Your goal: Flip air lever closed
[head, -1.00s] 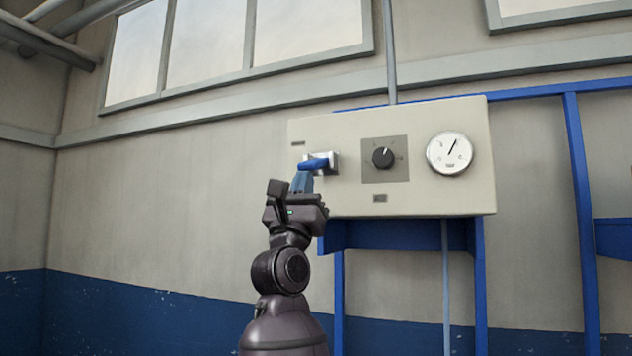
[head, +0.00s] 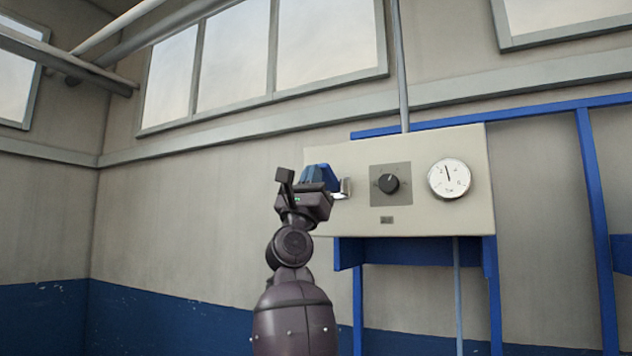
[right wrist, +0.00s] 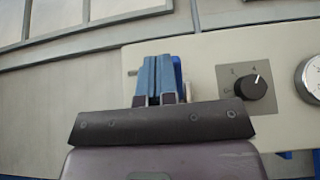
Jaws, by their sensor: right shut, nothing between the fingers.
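The air lever has a blue handle (right wrist: 177,72) and a pale metal mount (head: 345,187) on the left part of a cream control panel (head: 440,218). My right gripper (head: 318,176) is in front of the panel's left edge, with its blue fingers together and nothing between them. In the right wrist view the fingers (right wrist: 157,80) stand just left of the lever handle and hide part of it. The handle appears to stand upright; whether the fingers touch it I cannot tell. My left gripper is not in view.
The panel also carries a black rotary knob (head: 388,184) and a round white gauge (head: 449,179), its needle pointing slightly left of straight up. A blue frame (head: 592,220) supports the panel. A grey pipe (head: 401,70) rises above it. The wall left of my arm is clear.

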